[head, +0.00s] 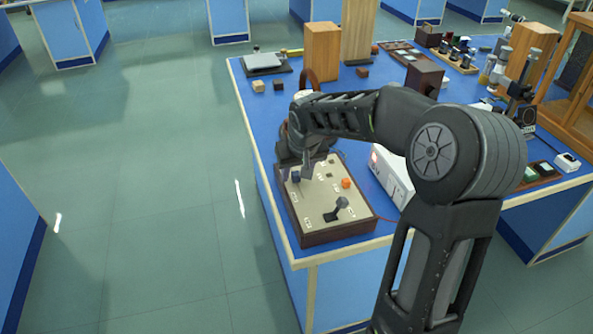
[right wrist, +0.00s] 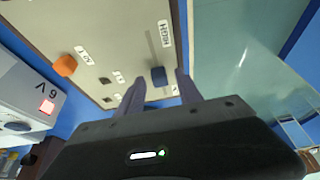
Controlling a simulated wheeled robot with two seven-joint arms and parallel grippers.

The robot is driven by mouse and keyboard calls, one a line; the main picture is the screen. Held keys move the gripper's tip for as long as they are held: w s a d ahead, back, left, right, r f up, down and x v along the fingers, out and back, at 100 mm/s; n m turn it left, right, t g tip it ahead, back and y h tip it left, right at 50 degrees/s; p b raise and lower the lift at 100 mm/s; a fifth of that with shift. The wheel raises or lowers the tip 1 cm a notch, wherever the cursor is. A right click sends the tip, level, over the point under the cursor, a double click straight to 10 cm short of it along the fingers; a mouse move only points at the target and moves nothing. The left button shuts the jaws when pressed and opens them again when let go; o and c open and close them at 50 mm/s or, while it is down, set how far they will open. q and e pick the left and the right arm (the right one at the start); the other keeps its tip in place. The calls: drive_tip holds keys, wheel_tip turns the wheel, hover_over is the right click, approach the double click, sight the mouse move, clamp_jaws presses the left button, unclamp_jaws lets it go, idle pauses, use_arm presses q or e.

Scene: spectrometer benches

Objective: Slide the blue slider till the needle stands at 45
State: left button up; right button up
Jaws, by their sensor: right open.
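The blue slider knob (head: 296,176) stands on a beige control panel with a dark wooden frame (head: 312,238), near its left edge. In the right wrist view the blue knob (right wrist: 159,75) lies between the tips of my right gripper (right wrist: 160,82), with a gap visible on either side. The right gripper (head: 303,172) is open and reaches down to the panel beside the knob in the head view; its arm hides part of the panel's far side. A label reading HIGH (right wrist: 165,33) is near the knob. I cannot make out the needle or its scale. My left gripper is not in view.
An orange knob (head: 346,183) and a grey lever (head: 342,203) stand on the same panel. A white box marked 6 V (right wrist: 22,90) is close beside it. Wooden blocks (head: 321,50) and instruments fill the far bench. Open floor lies left of the bench.

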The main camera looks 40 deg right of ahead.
clamp_jaws()
idle(0.4)
idle(0.9)
